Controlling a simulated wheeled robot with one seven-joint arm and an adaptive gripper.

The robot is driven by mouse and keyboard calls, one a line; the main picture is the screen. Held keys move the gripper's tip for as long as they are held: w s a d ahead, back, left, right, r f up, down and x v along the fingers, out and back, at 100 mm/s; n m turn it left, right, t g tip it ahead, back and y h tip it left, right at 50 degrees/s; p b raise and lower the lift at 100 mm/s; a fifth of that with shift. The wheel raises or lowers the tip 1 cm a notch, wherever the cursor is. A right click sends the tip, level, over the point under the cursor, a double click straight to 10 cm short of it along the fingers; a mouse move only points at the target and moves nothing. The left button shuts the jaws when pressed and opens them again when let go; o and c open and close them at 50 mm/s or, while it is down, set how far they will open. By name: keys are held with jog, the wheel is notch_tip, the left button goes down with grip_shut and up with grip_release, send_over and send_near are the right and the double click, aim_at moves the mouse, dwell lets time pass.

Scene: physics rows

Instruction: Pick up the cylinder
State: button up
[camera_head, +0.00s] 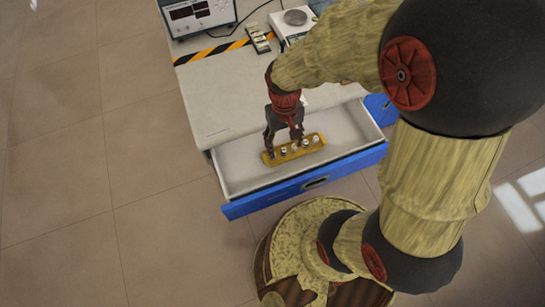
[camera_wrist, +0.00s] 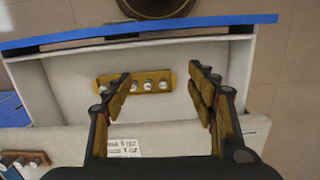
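Several small silvery cylinders (camera_head: 294,147) stand in a row in a yellow-brown wooden block (camera_head: 317,137), which lies inside an open drawer. In the wrist view the cylinders (camera_wrist: 148,85) show from above in the block (camera_wrist: 140,76). The task does not single out one of them, and I cannot tell which is meant. My gripper (camera_head: 284,139) points down over the drawer, close to the block. In the wrist view my gripper (camera_wrist: 160,75) has its fingers wide apart with nothing between them; its height above the block is hard to judge.
The drawer (camera_head: 330,180) has a blue front and pale walls; its floor (camera_head: 345,125) is otherwise bare. The grey bench top (camera_head: 215,95) lies behind it. A meter (camera_head: 195,14), a balance (camera_head: 297,20) and a small dark tray (camera_head: 258,38) stand at the back.

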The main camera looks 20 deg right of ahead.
jog(key=shift+m+g, duration=0.3)
jog(key=shift+g, duration=0.1)
jog(key=f, duration=0.4)
jog(key=w+f, duration=0.1)
jog(key=f, duration=0.4)
jog(key=w+f+b, duration=0.1)
jog(key=f, duration=0.3)
jog(key=shift+w+f, duration=0.25)
jog(key=shift+f, duration=0.05)
jog(key=c, duration=0.4)
jog(key=shift+w+f, duration=0.95)
jog(key=shift+f, duration=0.15)
jog(key=shift+c, duration=0.5)
jog(key=shift+m+t, duration=0.3)
jog(key=shift+t, duration=0.6)
jog(key=w, duration=0.4)
jog(key=shift+w, duration=0.25)
jog(key=shift+c, duration=1.2)
notch_tip(320, 180, down, 2)
jog(key=shift+w+f+b, duration=0.1)
jog(key=shift+b, duration=0.4)
jog(key=shift+c, duration=0.2)
jog(key=shift+f+b, duration=1.35)
jog(key=shift+f, duration=1.3)
